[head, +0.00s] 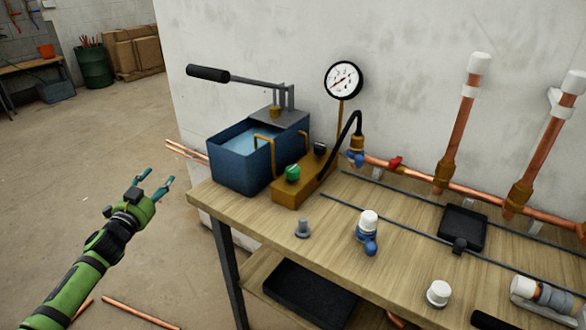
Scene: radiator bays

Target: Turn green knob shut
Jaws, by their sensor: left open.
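A dark knob (319,149) sits further back on the same block. My left gripper (155,181) is open and empty. It is over the floor to the left of the bench, well apart from the green knob. My right gripper does not show. Whether the green knob is open or shut cannot be told from its round shape.
A pump lever (208,73) sticks out left above the tank. A pressure gauge (343,80) and black hose (352,128) stand behind the block. Copper pipes (459,138) run along the right. A grey fitting (302,228) and a blue-and-white valve (369,228) stand on the bench (270,227).

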